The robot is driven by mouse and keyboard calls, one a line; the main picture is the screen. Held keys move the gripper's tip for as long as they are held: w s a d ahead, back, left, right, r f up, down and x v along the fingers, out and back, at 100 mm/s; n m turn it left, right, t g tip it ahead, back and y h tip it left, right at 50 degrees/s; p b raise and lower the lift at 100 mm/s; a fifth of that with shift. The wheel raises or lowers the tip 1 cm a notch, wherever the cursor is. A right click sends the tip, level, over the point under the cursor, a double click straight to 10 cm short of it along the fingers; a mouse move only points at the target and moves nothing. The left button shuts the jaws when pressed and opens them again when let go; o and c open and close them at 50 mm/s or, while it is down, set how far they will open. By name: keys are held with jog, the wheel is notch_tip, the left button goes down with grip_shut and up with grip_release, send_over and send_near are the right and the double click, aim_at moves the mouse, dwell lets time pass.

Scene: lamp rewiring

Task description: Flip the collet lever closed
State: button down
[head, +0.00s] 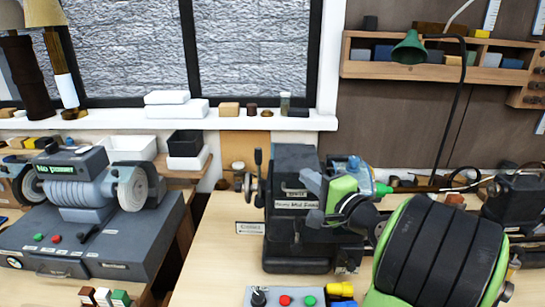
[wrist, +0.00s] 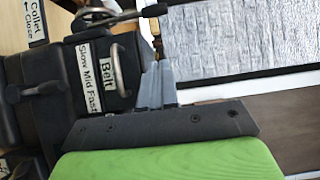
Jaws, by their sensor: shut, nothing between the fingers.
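The collet lever (head: 258,165) stands roughly upright at the left end of the dark lathe headstock (head: 295,165). It also shows at the top of the wrist view as a dark bar with a knob (wrist: 153,10). A white collet label (head: 250,228) stands below it, and in the wrist view the label (wrist: 38,20) reads "Collet" and "Close" with an arrow. My gripper (head: 312,182) is to the right of the lever, in front of the headstock, apart from the lever. Its grey fingers (wrist: 157,84) are together and empty.
Another black-handled lever (wrist: 40,90) sits by the "Slow Mid Fast" label (wrist: 90,78). A grey grinder (head: 85,190) stands at the left. A control box with buttons (head: 285,298) is at the front. A green lamp (head: 410,48) hangs at upper right.

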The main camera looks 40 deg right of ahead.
aim_at(274, 171)
jog(key=w+p, duration=0.1)
jog(key=w, duration=0.2)
jog(key=w+a+p, duration=0.1)
jog(key=w, duration=0.3)
jog(key=w+a+p, duration=0.1)
jog(key=w, duration=0.2)
jog(key=shift+w+r, duration=0.1)
jog(key=shift+w, duration=0.3)
jog(key=shift+w+a, duration=0.15)
jog(key=shift+w, duration=0.05)
